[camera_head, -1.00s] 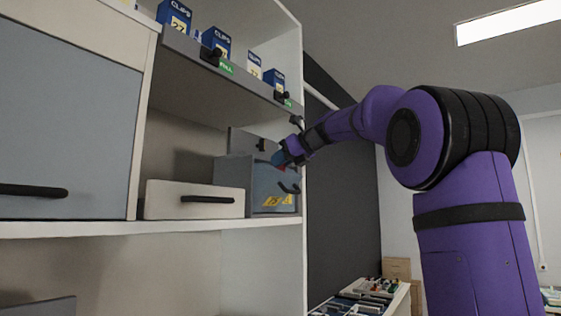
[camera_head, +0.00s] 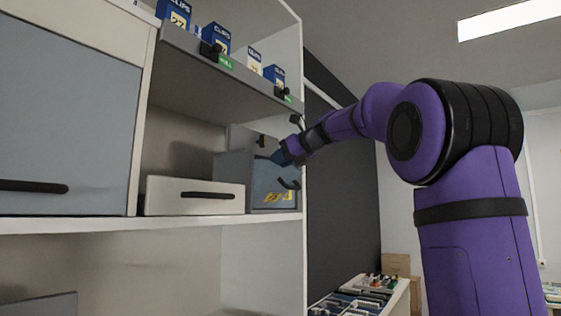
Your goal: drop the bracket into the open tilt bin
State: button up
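The tilt bin (camera_head: 265,180) is a blue-grey box with a yellow mark on its front and a dark handle. It stands at the right end of the shelf, and its inside cannot be seen from this low angle. My gripper (camera_head: 280,157), with dark blue fingertips, is at the upper right edge of the bin, close to its rim. The fingertips are small and partly overlap the bin, so their opening is unclear. No bracket can be made out in this view.
A white drawer (camera_head: 195,195) is left of the bin. A grey cabinet door (camera_head: 65,115) is further left. A raised grey flap (camera_head: 225,75) with several blue clip boxes above it hangs over the bin. A tray table (camera_head: 362,298) stands below right.

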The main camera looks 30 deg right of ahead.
jog(key=shift+r, duration=0.3)
jog(key=v, duration=1.2)
jog(key=shift+r, duration=0.35)
jog(key=s+a+f+n+g+h, duration=0.15)
jog(key=s+a+f+n, duration=0.25)
jog(key=a+f+n, duration=0.4)
jog(key=s+a+f+n+g, duration=0.35)
jog(key=a+f+n, duration=0.3)
jog(key=f, duration=0.45)
jog(key=s+a+f+n+g+h, duration=0.1)
jog(key=s+a+f+n, duration=0.1)
jog(key=s+f+n, duration=0.6)
jog(key=s+a+f+n+g+h, duration=0.1)
jog(key=s+a+f+n+h, duration=0.1)
jog(key=s+f+n, duration=0.7)
notch_tip(320, 180, down, 6)
jog(key=shift+a+r+g, duration=0.1)
jog(key=shift+a+g, duration=0.2)
jog(key=shift+a, duration=0.4)
